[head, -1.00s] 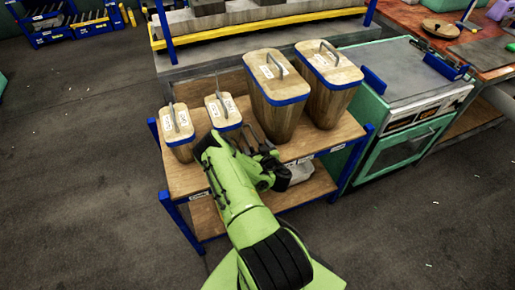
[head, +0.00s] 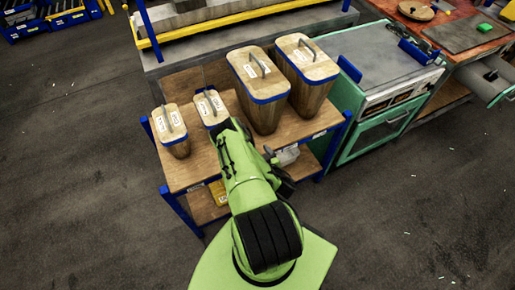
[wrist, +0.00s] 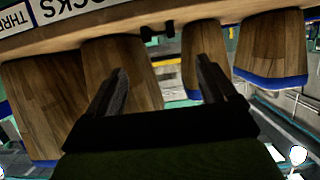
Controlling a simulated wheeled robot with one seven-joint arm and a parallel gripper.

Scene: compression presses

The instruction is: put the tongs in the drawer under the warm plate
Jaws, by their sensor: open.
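I cannot make out the tongs for sure. A small dark object (wrist: 158,32) lies by the shelf edge between two wooden bins in the wrist view, too unclear to name. My gripper (wrist: 165,82) is open, its two dark fingers apart with nothing visibly held between them. It points towards the bins on the shelf; in the head view my arm hides most of it. A teal cabinet (head: 378,135) stands to the right, with a flat grey top (head: 375,62) and a closed, handled front. I cannot tell if this is the warm plate and its drawer.
Several lidded wooden bins with blue rims, including a large one (head: 262,95), stand on the wooden shelf unit (head: 190,172). A yellow item (head: 218,190) and a pale item (head: 286,155) sit on its lower level. Open floor (head: 410,215) lies in front of the cabinet.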

